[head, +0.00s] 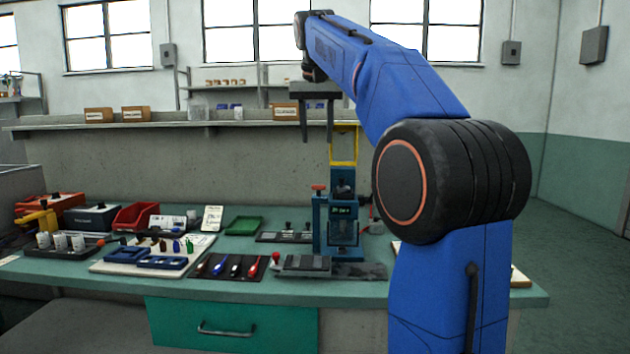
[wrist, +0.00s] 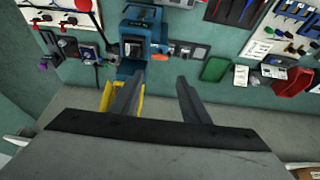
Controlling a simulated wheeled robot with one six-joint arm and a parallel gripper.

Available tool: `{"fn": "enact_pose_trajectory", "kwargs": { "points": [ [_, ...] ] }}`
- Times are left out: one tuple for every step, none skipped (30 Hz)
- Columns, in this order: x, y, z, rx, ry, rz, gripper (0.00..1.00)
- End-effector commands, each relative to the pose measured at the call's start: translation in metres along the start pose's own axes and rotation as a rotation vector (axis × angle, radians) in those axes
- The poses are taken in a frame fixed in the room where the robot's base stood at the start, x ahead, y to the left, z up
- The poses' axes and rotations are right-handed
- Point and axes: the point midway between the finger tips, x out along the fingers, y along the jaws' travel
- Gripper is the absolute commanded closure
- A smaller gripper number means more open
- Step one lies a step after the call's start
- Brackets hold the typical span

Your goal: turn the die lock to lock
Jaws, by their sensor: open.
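A blue press (head: 337,215) stands on the bench with a yellow frame (head: 344,130) at its top. An orange-red handle (head: 318,188) sits on its left side; it also shows in the wrist view (wrist: 160,57) beside the press body (wrist: 131,45). I cannot tell for sure which part is the die lock, or its setting. My gripper (head: 317,140) is open and empty, pointing down above the press, slightly left of the yellow frame. In the wrist view my gripper (wrist: 158,79) has its fingers apart, with the orange handle beyond them.
Left of the press lie a green tray (head: 244,225), a dark mat with several tools (head: 228,267) and a red bin (head: 135,216). A red-knobbed lever (head: 276,258) stands at the front. A shelf (head: 220,124) runs behind. A red ball knob (wrist: 83,5) shows in the wrist view.

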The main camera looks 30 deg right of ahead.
Motion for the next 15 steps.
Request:
{"fn": "enact_pose_trajectory", "kwargs": {
  "points": [
    [0.009,0.0,0.001,0.0,-0.002,0.001,0.58],
    [0.014,0.001,0.001,0.0,-0.003,0.001,0.58],
    [0.021,0.001,0.001,0.0,-0.002,0.001,0.58],
    [0.026,0.001,0.001,0.0,-0.003,0.001,0.58],
    [0.032,0.001,0.001,0.0,-0.003,0.001,0.58],
    [0.039,0.001,0.001,0.0,-0.002,0.001,0.58],
    [0.044,0.001,0.001,0.0,-0.003,0.001,0.58],
    [0.049,0.001,0.001,0.0,-0.002,0.001,0.58],
    [0.057,0.001,0.001,0.0,-0.002,0.001,0.58],
    [0.061,0.001,0.001,0.0,-0.002,0.001,0.58],
    [0.067,0.0,0.001,0.0,-0.002,0.001,0.58],
    [0.074,0.0,0.001,0.0,-0.002,0.001,0.58],
    [0.079,0.0,0.001,-0.001,-0.002,0.001,0.58],
    [0.085,0.0,0.001,-0.001,-0.002,0.001,0.58],
    [0.092,0.0,0.001,-0.001,-0.002,0.001,0.58]
  ]
}}
